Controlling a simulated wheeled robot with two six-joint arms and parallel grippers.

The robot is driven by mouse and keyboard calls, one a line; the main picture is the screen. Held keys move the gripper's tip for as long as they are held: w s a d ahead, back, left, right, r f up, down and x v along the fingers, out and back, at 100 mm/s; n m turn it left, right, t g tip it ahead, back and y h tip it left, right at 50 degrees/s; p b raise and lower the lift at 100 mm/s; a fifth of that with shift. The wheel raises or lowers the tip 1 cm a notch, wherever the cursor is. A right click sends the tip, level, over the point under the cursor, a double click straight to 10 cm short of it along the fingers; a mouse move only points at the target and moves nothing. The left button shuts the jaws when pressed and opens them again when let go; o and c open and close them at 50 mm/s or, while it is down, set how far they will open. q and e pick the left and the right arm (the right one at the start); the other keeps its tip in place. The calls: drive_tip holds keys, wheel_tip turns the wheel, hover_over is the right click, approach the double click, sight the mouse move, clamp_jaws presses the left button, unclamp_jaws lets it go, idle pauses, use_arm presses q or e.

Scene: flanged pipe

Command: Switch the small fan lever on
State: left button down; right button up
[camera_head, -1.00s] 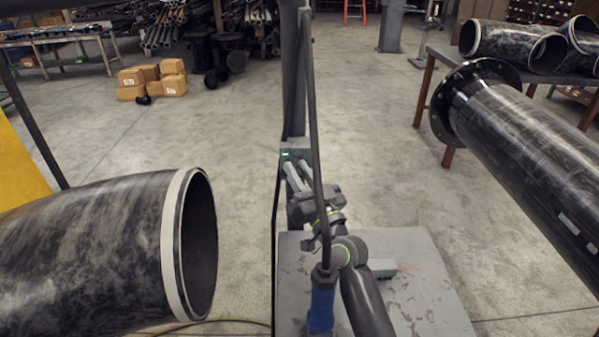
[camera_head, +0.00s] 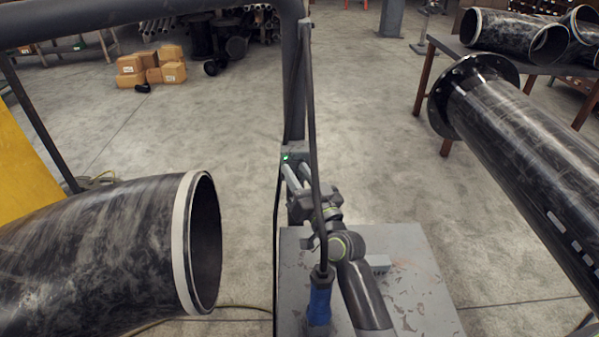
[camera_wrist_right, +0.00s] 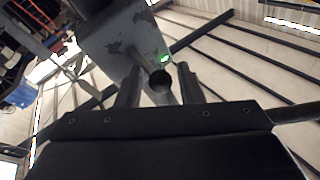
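A grey box (camera_head: 293,153) with a lit green lamp (camera_head: 286,158) is on the dark upright post. My right gripper (camera_head: 289,176) is at the front of this box, its two fingers pointing at it. In the right wrist view the gripper (camera_wrist_right: 160,84) has its fingers apart, with a dark round part (camera_wrist_right: 161,81) between them. I cannot tell whether the fingers touch it, or whether it is the lever. The green lamp (camera_wrist_right: 165,58) shows just beyond. No lever can be made out clearly in the head view. My left gripper is not in view.
A large black pipe (camera_head: 110,250) with a pale rim lies at left. A flanged black pipe (camera_head: 520,150) runs along the right. A grey worn plate (camera_head: 415,270) and a blue-handled upright rod (camera_head: 319,300) are near the front. Open floor lies beyond.

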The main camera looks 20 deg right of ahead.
drive_tip(key=shift+o, duration=0.3)
drive_tip(key=shift+s+f, duration=0.15)
drive_tip(key=shift+s, duration=0.1)
drive_tip(key=b+v, duration=0.3)
drive_tip(key=v, duration=0.4)
drive_tip(key=shift+b, duration=0.3)
